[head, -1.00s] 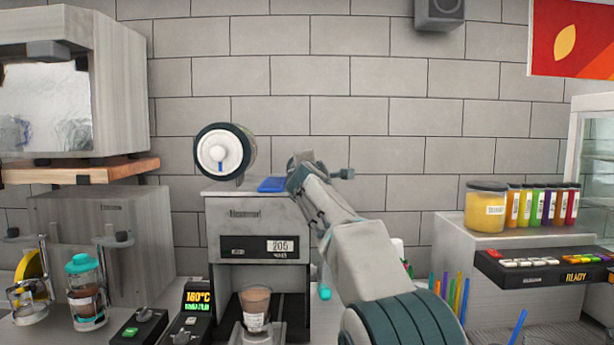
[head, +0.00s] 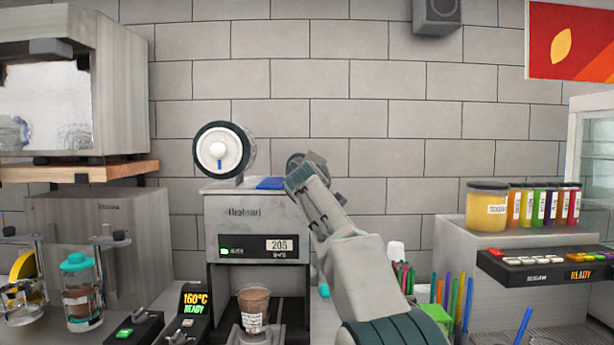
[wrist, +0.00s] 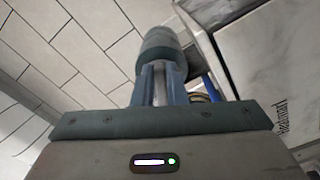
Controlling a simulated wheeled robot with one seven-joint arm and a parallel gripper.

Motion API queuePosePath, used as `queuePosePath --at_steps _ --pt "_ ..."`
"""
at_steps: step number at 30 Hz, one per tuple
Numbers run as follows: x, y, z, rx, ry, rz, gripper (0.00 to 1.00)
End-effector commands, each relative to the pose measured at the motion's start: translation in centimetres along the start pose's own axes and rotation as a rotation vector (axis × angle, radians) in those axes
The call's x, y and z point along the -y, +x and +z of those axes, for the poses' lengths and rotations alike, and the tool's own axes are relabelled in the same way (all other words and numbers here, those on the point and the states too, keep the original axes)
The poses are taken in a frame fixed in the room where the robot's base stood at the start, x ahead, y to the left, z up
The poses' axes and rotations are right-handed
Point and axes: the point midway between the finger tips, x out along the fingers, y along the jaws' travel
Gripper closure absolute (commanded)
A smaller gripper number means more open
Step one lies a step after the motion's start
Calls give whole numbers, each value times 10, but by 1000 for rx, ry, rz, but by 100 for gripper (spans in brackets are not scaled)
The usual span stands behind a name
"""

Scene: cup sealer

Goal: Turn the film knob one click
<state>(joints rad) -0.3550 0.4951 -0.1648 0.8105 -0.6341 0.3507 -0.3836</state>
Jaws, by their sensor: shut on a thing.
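The cup sealer (head: 259,228) stands on the counter with a lit display on its front. A large film roll (head: 220,150) with a white end cap and a blue mark sits at its top left. My gripper (head: 303,176) is at the top right of the sealer, in front of a dark round part (head: 293,161). In the wrist view my gripper (wrist: 160,72) is shut on a dark grey-green round knob (wrist: 160,42), its blue-grey fingers either side. The knob's click marks do not show. A blue flat piece (head: 270,183) lies on the sealer top.
A cup (head: 254,308) with brown contents sits in the sealer's holder. A temperature box (head: 195,305) stands to its left. Coloured straws (head: 454,298) and a shelf of jars (head: 487,207) are to the right. The tiled wall is close behind.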

Motion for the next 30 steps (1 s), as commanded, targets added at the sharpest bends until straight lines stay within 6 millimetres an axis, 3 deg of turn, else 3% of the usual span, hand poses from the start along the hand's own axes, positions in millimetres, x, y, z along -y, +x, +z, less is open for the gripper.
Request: queuePosePath --at_steps 15,16,18,30 --pt "2 1 1 3 21 -3 100" --pt "2 1 1 3 21 -3 86" --pt "2 1 1 3 20 -3 66" --pt "1 -5 1 0 21 1 66"
